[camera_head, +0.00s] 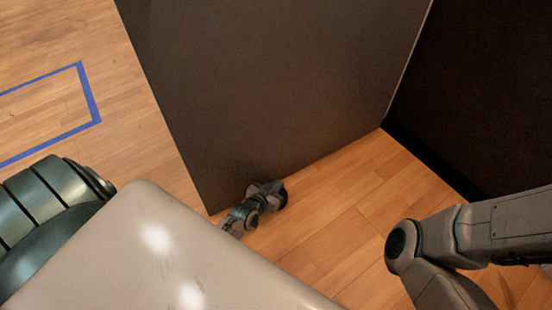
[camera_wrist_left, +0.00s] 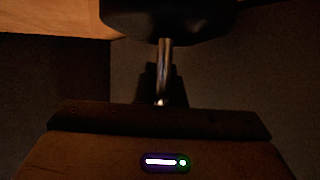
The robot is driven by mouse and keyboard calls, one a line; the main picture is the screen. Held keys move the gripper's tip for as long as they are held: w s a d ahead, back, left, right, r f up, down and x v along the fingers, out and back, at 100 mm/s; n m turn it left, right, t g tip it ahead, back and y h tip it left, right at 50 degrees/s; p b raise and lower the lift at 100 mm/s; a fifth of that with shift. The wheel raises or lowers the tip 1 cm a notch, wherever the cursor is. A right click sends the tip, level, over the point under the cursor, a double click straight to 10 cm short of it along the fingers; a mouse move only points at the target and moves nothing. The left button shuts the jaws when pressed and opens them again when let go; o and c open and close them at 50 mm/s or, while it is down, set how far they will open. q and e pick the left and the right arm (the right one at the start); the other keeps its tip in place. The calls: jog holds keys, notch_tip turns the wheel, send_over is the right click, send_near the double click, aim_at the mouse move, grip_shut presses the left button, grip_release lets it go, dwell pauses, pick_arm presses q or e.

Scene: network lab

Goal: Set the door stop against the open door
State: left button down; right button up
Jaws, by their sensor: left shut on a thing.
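The door is a large dark grey panel (camera_head: 270,90) standing open, with its bottom edge just above the wooden floor. My left gripper (camera_head: 267,192) is low, close to the door's lower left part. It is shut on the door stop, a small dark piece (camera_head: 282,198) mostly hidden by the gripper. In the left wrist view, the door stop (camera_wrist_left: 160,18) shows as a dark rounded body with a shiny metal stem in front of my gripper. I cannot tell whether it touches the door or the floor. My right gripper is out of view.
A dark wall or panel (camera_head: 480,90) stands at the right, meeting the floor along a black strip. Bare wooden floor (camera_head: 350,215) lies between it and the door. Blue tape (camera_head: 90,95) marks the floor at the left.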

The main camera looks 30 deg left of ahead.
pick_arm(q)
jog(key=shift+w+r, duration=0.1)
jog(key=shift+r, duration=0.05)
jog(key=shift+f, duration=0.2)
jog(key=c, duration=1.5)
grip_release()
